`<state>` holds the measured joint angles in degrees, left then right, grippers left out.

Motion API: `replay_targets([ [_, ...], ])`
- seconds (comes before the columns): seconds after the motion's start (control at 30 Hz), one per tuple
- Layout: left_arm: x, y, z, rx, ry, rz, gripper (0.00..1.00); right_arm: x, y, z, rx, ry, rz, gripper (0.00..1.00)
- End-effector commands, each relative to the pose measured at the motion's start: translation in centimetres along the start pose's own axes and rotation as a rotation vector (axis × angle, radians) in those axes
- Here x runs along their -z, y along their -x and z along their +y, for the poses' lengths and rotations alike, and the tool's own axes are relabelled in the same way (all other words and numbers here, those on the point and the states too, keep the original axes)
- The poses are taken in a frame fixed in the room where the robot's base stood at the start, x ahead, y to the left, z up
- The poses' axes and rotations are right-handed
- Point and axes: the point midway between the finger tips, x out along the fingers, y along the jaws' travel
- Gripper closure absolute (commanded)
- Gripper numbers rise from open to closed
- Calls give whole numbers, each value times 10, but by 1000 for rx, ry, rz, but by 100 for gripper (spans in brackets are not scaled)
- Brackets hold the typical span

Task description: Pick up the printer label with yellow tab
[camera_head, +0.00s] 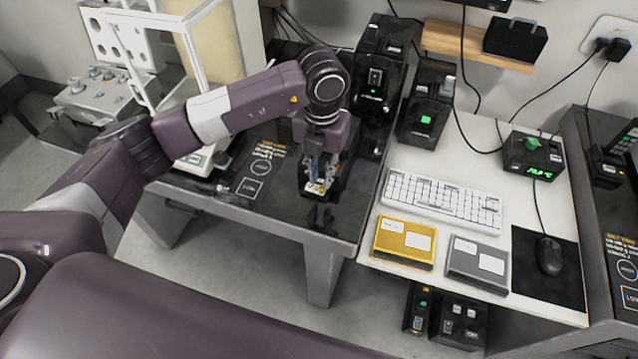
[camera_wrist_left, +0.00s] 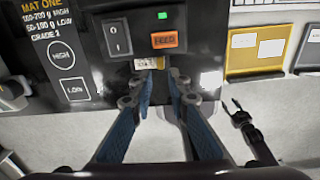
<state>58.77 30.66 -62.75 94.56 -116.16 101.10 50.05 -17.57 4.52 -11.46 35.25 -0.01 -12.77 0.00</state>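The printer label with yellow tab (camera_wrist_left: 147,63) is a small white strip with a yellow edge. It sticks out at the lower front of a black printer (camera_wrist_left: 125,65) in the left wrist view. My left gripper (camera_wrist_left: 161,75) is open, with its two blue fingers pointing at the printer front. The label lies just beyond the fingertips, nearer the left one, and contact is not clear. In the head view, my left gripper (camera_head: 318,186) points down over the front of the dark table, and its wrist hides part of the printer.
The printer has a rocker switch (camera_wrist_left: 118,38) and an orange FEED button (camera_wrist_left: 164,40). To the right, a white table holds a keyboard (camera_head: 441,202), a yellow box (camera_head: 404,241), a grey box (camera_head: 478,262) and a mouse (camera_head: 549,256). A glass-sided balance stands at the left.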

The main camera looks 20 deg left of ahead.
Motion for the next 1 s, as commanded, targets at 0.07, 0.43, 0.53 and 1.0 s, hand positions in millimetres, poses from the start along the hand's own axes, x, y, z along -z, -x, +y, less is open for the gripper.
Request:
replay_targets([
  [0.07,0,-10,-1,0,2,5,84,-9,10,-3,4,0,-14,60],
  [0.43,-3,-44,-1,1,0,0,84,19,16,1,0,1,27,60],
  [0.53,-3,-44,-1,1,0,0,84,23,15,1,-1,1,33,60],
  [1.0,-3,-43,-1,1,0,-1,100,6,15,1,-1,0,8,60],
])
